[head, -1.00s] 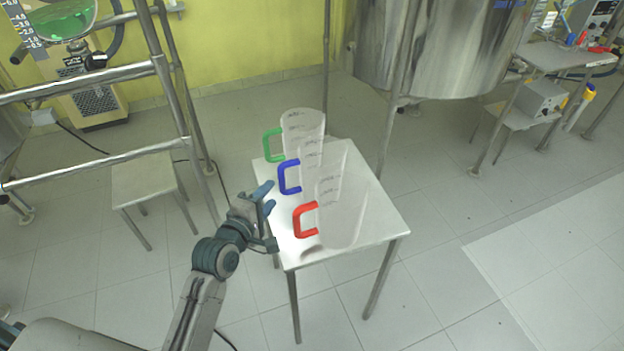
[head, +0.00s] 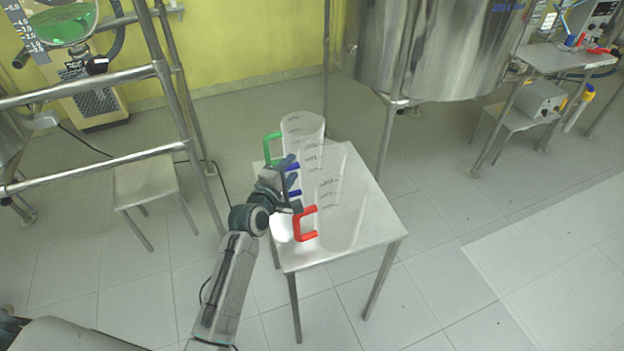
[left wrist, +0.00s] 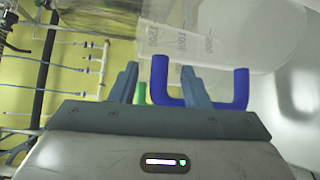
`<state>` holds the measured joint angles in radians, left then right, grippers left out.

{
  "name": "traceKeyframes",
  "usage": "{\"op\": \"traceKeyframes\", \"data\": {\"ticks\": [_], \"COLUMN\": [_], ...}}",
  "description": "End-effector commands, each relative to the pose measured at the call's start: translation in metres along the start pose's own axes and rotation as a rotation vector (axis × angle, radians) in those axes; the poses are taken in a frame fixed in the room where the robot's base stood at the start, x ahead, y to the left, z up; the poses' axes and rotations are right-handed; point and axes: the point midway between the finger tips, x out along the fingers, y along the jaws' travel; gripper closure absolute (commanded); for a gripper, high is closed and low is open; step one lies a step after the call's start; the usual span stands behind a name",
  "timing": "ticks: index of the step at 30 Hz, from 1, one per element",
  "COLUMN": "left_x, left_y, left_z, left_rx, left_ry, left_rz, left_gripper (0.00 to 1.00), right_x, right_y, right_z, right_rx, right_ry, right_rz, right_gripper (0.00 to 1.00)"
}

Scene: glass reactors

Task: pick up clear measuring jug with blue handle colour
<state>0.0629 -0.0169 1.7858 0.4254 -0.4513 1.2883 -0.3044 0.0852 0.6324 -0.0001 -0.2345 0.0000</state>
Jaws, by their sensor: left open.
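The clear measuring jug with the blue handle (head: 294,192) stands in the middle of three jugs on a small white table. My left gripper (head: 294,182) is open at its handle, hiding part of it in the head view. In the left wrist view the blue handle (left wrist: 241,88) is just ahead of the open gripper (left wrist: 160,82). One leg of the handle shows between the fingers, and the right finger overlaps the rest. I cannot tell whether they touch. The jug's clear wall with printed marks (left wrist: 170,42) rises beyond. My right gripper is not in view.
A green-handled jug (head: 302,124) stands behind and a red-handled jug (head: 306,224) in front, both close to the blue one. The white table (head: 378,222) has free room on its right. A metal frame (head: 178,95) and a low stool (head: 145,184) stand left.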

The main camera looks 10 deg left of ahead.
Motion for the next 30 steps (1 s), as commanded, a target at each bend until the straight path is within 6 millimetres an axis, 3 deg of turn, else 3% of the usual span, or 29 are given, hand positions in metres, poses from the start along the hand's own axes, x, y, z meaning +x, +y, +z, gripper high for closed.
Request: {"op": "traceKeyframes", "data": {"ticks": [5,12,24,30], "left_x": [0.000,0.000,0.000,-0.002], "left_y": [0.000,0.000,0.001,0.015], "left_z": [0.000,0.000,0.000,0.002], "left_rx": [0.000,0.001,0.001,0.002], "left_ry": [0.000,0.000,0.000,-0.001], "left_rz": [0.000,0.000,0.000,0.004], "left_gripper": [0.58,1.00,1.00,1.00], "right_x": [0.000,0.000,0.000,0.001], "right_y": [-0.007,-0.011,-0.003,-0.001], "right_z": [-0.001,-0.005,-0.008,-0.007], "right_rx": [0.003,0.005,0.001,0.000], "right_ry": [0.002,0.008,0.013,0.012], "right_rz": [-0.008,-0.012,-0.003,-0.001], "right_gripper": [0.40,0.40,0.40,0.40]}}
